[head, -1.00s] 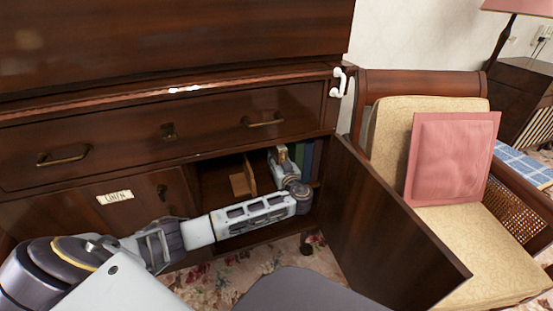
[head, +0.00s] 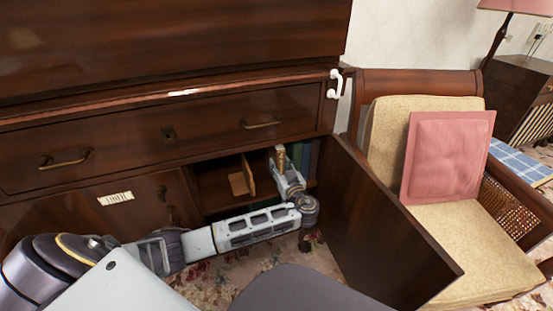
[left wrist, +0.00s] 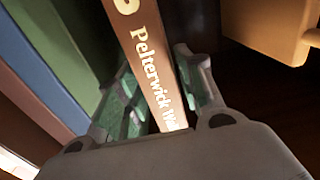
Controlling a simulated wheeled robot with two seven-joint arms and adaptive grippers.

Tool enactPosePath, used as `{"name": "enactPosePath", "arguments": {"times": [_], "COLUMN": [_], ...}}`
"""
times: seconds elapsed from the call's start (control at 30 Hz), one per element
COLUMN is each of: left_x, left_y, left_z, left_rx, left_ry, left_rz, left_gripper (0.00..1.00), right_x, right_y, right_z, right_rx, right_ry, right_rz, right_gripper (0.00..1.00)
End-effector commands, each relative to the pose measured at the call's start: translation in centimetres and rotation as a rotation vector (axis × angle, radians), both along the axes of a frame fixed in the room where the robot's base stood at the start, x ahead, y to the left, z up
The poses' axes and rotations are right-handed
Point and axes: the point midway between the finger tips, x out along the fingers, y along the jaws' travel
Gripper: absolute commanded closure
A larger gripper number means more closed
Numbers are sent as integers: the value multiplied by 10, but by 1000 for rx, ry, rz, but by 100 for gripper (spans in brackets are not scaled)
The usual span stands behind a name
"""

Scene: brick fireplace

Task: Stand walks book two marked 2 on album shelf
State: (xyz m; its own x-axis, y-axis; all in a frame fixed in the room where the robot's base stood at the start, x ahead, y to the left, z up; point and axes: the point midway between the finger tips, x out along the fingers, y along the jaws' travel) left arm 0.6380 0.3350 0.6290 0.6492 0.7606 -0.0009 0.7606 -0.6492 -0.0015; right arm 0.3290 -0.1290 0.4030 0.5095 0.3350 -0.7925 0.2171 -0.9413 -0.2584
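A tan-brown book (left wrist: 150,55) with pale lettering reading "Pelterwick Wal..." stands between my left gripper's fingers (left wrist: 160,95), which bear on its two sides. A pale figure at the top of its spine is cut off by the frame, so I cannot read it. In the head view the left gripper (head: 280,165) is at the open cabinet compartment, with the book's brown edge (head: 281,154) upright at its tip. The album shelf (head: 215,186) is the compartment's floor. My right gripper is out of view.
Green and blue books (head: 306,157) stand right of the gripper. A small light-brown wooden piece (head: 239,184) stands left of it, with bare shelf further left. The open cabinet door (head: 385,225) juts out at right, beside a cushioned chair (head: 450,235).

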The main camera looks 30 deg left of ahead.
Motion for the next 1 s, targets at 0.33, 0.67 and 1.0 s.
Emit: {"name": "enactPosePath", "arguments": {"times": [0.33, 0.67, 1.0], "left_x": [-32, -42, -42], "left_y": [-38, -49, -49], "left_z": [0, 1, 0], "left_rx": [-2, 0, -1], "left_ry": [1, -1, -1], "left_rz": [-1, 0, 0], "left_gripper": [63, 63, 63], "right_x": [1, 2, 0], "right_y": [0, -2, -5], "right_z": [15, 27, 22], "right_rx": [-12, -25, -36], "right_ry": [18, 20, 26], "right_rz": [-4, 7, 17], "right_gripper": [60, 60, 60]}}
